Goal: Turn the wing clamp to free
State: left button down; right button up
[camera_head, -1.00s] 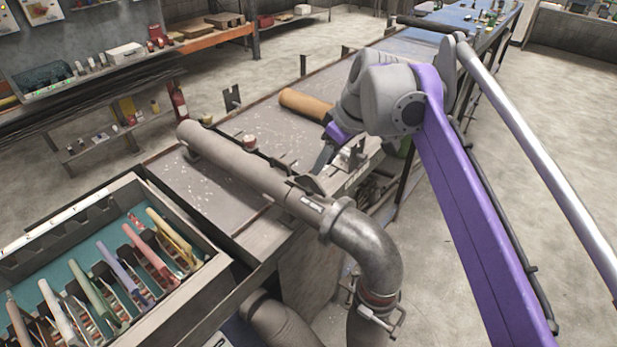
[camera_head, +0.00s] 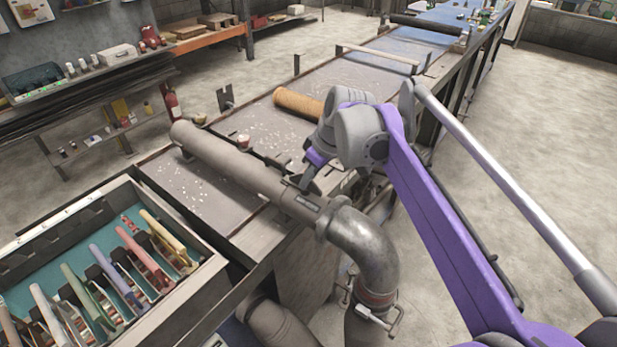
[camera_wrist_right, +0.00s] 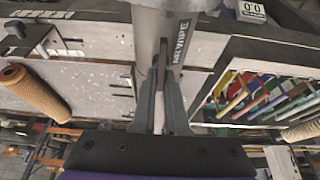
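My right gripper (camera_head: 305,185) reaches down to the grey tube (camera_head: 235,165), near its joint with the metal elbow. In the right wrist view, its two fingers (camera_wrist_right: 161,78) are close together at the tube marked "AIR WIPE" (camera_wrist_right: 182,38). A thin grey upright piece, apparently the wing of the wing clamp (camera_wrist_right: 162,54), shows between the fingertips. I cannot tell whether the fingers press on it. The clamp is too small to make out in the head view. My left gripper is not in view.
The metal elbow (camera_head: 368,248) bends down at the bench's near end, with a clamp and handle (camera_head: 377,319) low on it. A drawer box (camera_head: 195,275) with several coloured handles stands at left. A tan roll (camera_head: 297,103) lies on the bench (camera_head: 195,190).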

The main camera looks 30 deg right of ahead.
grip_shut()
